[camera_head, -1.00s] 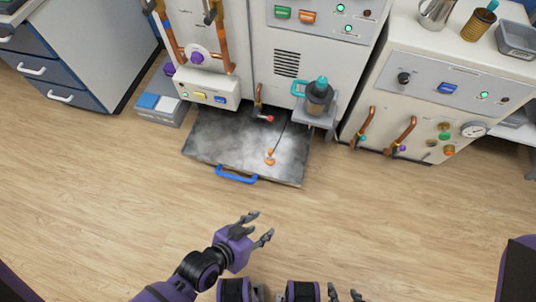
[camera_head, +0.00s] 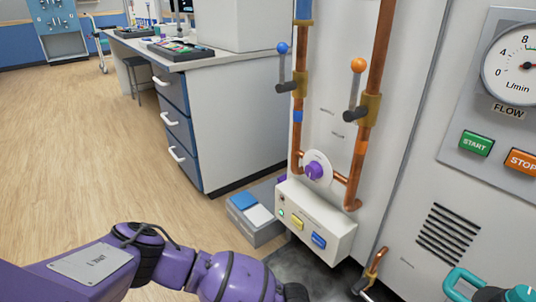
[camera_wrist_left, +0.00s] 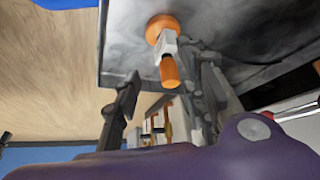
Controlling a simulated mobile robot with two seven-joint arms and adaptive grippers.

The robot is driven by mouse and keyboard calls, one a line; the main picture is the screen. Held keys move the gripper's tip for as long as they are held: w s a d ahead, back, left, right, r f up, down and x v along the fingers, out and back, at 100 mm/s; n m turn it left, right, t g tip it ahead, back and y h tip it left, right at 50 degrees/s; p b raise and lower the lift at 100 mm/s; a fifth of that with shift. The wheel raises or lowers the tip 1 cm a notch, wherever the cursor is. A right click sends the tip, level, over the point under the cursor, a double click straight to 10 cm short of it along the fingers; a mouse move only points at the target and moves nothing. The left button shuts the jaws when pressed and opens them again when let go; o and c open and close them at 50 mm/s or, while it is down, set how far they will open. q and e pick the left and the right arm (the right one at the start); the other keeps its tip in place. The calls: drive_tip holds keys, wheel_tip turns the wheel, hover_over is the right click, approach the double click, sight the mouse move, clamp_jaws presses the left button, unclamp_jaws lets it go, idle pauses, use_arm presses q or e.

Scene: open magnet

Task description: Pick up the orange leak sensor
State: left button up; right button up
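The orange leak sensor (camera_wrist_left: 170,70) shows in the left wrist view, with an orange round end, a white middle and an orange tip. It is at the grey metal drip tray (camera_wrist_left: 235,25), whose surface also shows in part in the head view (camera_head: 297,262). My left gripper (camera_wrist_left: 165,90) is open, with one dark finger left of the sensor and the other close beside it on the right. I cannot tell whether that finger touches it. In the head view my left arm reaches low toward the tray, its fingers out of frame. My right gripper is out of view.
Above the tray is a white box with buttons (camera_head: 318,226), with copper pipes (camera_head: 370,105) over it. A grey box with blue and white tops (camera_head: 253,215) stands left of the tray. A drawer cabinet (camera_head: 180,130) stands behind. Open wooden floor (camera_head: 90,150) lies left.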

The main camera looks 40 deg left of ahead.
use_arm(q)
drive_tip(key=shift+w+d+f+b, duration=0.65)
drive_tip(key=shift+w+f+b, duration=0.1)
drive_tip(key=shift+w+f, duration=0.2)
drive_tip(key=b+x, duration=0.3)
drive_tip(key=x, duration=0.2)
drive_tip(key=shift+s, duration=0.1)
clamp_jaws()
